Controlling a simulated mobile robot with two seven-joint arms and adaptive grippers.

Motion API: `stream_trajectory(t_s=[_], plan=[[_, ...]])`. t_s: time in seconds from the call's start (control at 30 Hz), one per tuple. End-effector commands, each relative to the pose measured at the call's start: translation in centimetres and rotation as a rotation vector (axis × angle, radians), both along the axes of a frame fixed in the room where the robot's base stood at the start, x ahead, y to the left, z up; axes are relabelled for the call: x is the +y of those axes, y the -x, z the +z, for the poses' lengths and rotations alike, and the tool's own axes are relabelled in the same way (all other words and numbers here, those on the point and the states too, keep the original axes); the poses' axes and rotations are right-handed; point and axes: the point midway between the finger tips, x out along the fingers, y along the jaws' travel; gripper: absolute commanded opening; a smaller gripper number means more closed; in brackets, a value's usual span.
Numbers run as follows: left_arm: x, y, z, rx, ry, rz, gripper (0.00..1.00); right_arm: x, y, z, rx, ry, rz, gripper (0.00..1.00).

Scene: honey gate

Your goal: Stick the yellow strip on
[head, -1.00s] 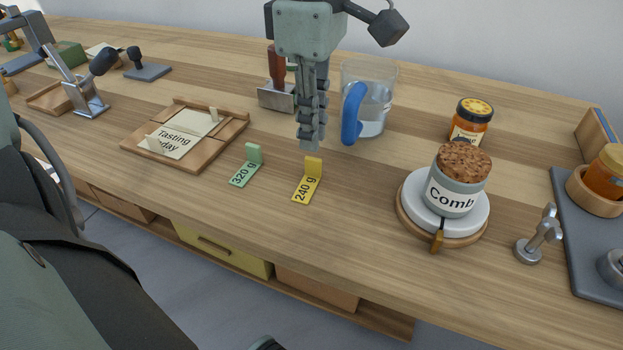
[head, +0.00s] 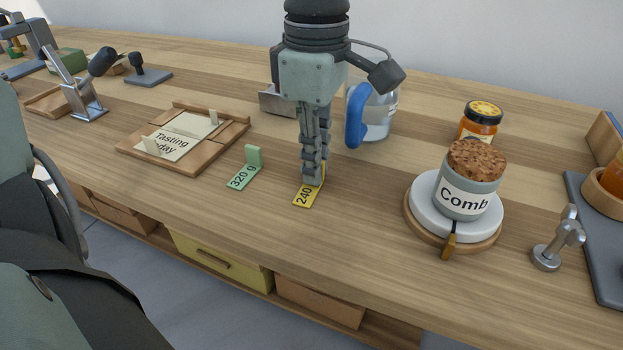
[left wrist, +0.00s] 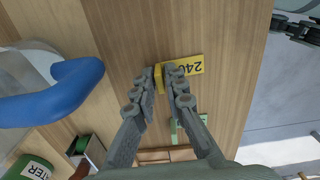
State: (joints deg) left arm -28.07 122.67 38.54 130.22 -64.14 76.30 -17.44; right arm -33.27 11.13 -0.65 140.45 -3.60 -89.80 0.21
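The yellow strip (head: 306,196), marked 240 g with a raised end tab, lies on the wooden bench. It also shows in the left wrist view (left wrist: 187,66). My left gripper (head: 312,182) points straight down at its tab end. In the left wrist view its fingertips (left wrist: 160,75) stand on either side of the tab, with no clear gap, and look shut on it. The fingers hide most of the tab in the head view. A grey jar (head: 468,190) labelled Comb, with a cork lid, stands on a round white plate (head: 425,205). My right gripper is not clearly seen.
A green 320 g strip (head: 243,176) lies just left of the yellow one. A jug with a blue handle (head: 355,115) stands close behind my gripper. Bench between strip and jar is clear.

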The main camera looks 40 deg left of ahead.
Motion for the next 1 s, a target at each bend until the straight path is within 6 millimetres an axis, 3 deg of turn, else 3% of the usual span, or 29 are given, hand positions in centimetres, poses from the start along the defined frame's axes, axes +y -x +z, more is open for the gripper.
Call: stream_trajectory(t_s=[0.1,0.37,1.0], plan=[[0.0,0.0,0.0,0.000,0.000,0.000,0.00,0.0,0.0,0.0,0.000,0.000,0.000,0.40],[0.0,0.0,0.1,0.000,0.000,0.000,0.00,0.0,-0.1,0.1,-0.001,-0.001,0.001,0.40],[0.0,0.0,4.0,-0.001,0.000,0.000,0.00,0.0,0.0,2.4,-0.001,-0.001,0.000,0.40]])
